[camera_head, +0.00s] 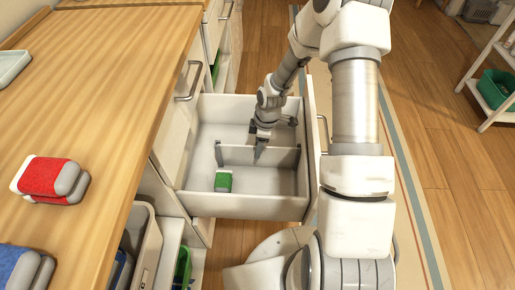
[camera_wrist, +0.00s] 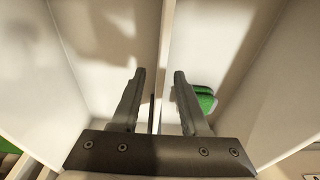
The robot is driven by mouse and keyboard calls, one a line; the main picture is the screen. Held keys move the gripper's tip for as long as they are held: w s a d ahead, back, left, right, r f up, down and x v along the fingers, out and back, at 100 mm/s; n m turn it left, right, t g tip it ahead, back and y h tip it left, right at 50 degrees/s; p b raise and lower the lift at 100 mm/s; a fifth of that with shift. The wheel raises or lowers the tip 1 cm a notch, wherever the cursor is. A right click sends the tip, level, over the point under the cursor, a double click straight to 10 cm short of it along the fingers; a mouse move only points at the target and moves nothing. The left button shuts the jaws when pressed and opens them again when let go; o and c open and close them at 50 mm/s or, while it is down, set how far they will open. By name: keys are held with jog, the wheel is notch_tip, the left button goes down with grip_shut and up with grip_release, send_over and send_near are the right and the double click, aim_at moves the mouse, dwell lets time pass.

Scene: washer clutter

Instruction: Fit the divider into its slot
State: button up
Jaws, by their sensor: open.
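The divider (camera_head: 236,155) is a thin grey-white panel standing upright across the inside of the open white drawer (camera_head: 250,206). My gripper (camera_head: 260,156) reaches down into the drawer at the divider's middle. In the wrist view my gripper (camera_wrist: 162,80) is open, with one dark finger on each side of the divider (camera_wrist: 165,40). Gaps show between the fingertips and the panel. The slot is not clear in either view, and I cannot tell whether the divider's ends sit in it.
A green block (camera_head: 223,180) lies on the drawer floor in the near compartment; it also shows beside the right finger in the wrist view (camera_wrist: 205,99). A wooden counter (camera_head: 100,120) with red (camera_head: 52,178) and blue (camera_head: 20,268) blocks stands left of the drawer.

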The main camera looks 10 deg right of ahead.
notch_tip(320, 180, up, 15)
jog(key=d+p, duration=0.2)
jog(key=p, duration=0.3)
jog(key=shift+s+d+r, duration=0.15)
jog(key=shift+s+r, duration=0.05)
jog(key=shift+s, duration=0.15)
jog(key=s+d+r+m+t+h, duration=0.1)
jog(key=s+r+m, duration=0.2)
jog(key=r, duration=0.4)
jog(key=s+d+r+m+t+h+p, duration=0.1)
jog(key=s+r+m, duration=0.15)
jog(key=r, duration=0.45)
jog(key=s+d+r+m+h, duration=0.1)
jog(key=s+d+r+m, duration=0.15)
jog(key=r, duration=0.45)
jog(key=s+a+r+m+t+y, duration=0.1)
jog(key=s+a+r+m+t, duration=0.35)
jog(key=s, duration=0.85)
notch_tip(320, 180, up, 21)
jog(key=m+g+p, duration=0.1)
jog(key=m+p, duration=0.1)
jog(key=p, duration=1.5)
jog(key=shift+a+p, duration=0.35)
jog(key=shift+a, duration=0.05)
